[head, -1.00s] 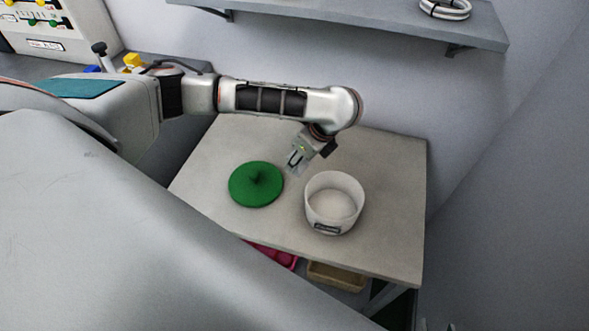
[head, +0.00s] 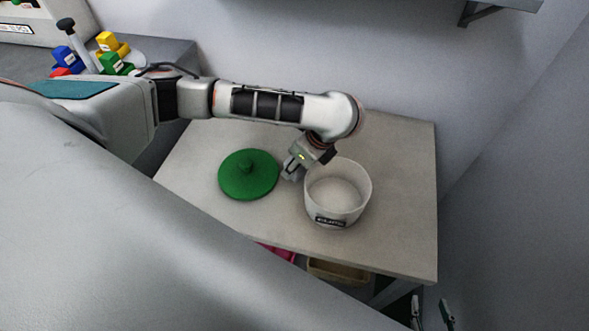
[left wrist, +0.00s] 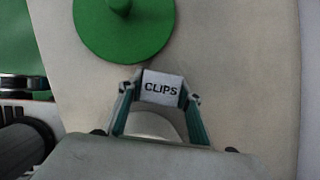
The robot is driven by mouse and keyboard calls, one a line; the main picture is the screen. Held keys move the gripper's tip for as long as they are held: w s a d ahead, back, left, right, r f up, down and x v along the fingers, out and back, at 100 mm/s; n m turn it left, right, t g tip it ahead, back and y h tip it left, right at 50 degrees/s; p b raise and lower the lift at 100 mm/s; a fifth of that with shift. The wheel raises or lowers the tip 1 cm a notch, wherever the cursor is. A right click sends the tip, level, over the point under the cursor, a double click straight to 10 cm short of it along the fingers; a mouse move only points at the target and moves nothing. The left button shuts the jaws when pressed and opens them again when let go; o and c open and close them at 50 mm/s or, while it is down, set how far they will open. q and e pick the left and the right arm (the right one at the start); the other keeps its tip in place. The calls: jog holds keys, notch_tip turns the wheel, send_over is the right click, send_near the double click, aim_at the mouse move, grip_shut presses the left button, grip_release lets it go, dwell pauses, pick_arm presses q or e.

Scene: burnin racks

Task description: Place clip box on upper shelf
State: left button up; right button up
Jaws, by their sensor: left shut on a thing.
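The clip box (head: 322,208), a round white open tub with a dark label, stands on the table, right of a green lid (head: 240,184). My left gripper (head: 291,170) is at the tub's left side, beside the lid. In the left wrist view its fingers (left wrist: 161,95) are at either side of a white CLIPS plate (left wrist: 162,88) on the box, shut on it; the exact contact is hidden. My right gripper (head: 431,312) shows only its two spread fingertips at the lower right edge, empty. Only an edge of the upper shelf (head: 515,4) and a bracket show at the top.
The light table (head: 395,215) is clear at the right and behind the box. A pink bin (head: 278,252) and a tan bin (head: 338,270) are beneath it. Coloured blocks (head: 107,42) stand on a grey bench at the left. Walls close off the back and right.

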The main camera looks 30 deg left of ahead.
pick_arm(q)
jog(key=shift+f+b, duration=0.4)
jog(key=shift+f, duration=0.4)
jog(key=shift+r, duration=0.2)
jog(key=o, duration=1.1)
jog(key=shift+f, duration=0.15)
